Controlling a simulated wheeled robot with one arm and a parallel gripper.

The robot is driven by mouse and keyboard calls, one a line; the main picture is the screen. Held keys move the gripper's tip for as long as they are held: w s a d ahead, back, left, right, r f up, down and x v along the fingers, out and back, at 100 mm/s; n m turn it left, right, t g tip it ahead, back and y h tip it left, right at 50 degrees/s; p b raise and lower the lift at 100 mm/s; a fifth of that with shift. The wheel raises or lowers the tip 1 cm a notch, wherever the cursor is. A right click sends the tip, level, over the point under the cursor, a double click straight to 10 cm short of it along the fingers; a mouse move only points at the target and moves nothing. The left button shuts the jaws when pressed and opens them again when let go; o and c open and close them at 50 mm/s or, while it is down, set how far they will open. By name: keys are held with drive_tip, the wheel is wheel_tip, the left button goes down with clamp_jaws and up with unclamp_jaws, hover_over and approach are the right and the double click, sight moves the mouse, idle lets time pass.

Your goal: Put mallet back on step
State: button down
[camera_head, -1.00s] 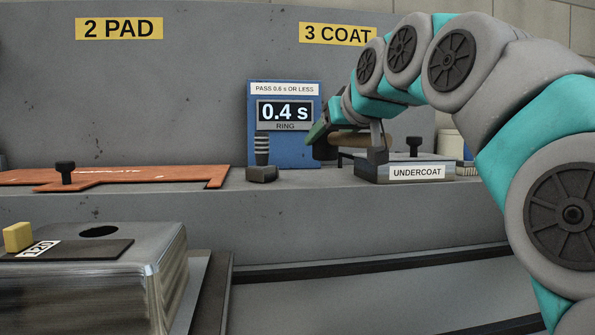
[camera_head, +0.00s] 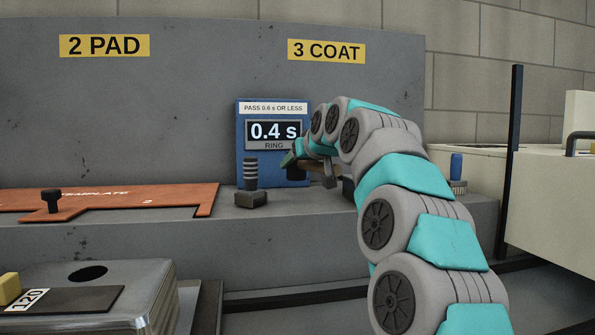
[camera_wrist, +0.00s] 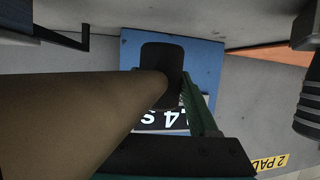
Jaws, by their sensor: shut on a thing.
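In the wrist view the thick tan handle (camera_wrist: 80,110) runs from the left to between the green fingers. A dark rounded block (camera_wrist: 163,60) at its far end looks like the mallet head. My gripper (camera_head: 292,157) is shut on the mallet; in the wrist view its green finger (camera_wrist: 203,105) lies beside the handle. My arm hides part of the step, and I cannot tell how far the mallet is above it.
A black ribbed knob on a block (camera_head: 250,190) stands on the step just left of the mallet. An orange template (camera_head: 170,198) lies farther left. A blue-handled brush (camera_head: 456,172) stands at right, behind my arm. A dark post (camera_head: 510,165) rises at the right.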

sight(300, 174)
drive_tip(key=shift+f+b, duration=1.75)
drive_tip(key=shift+f, duration=0.15)
drive_tip(key=shift+r, duration=0.15)
drive_tip(key=shift+c, duration=0.8)
unclamp_jaws()
drive_tip(key=v, duration=1.2)
drive_tip(key=shift+w, duration=0.1)
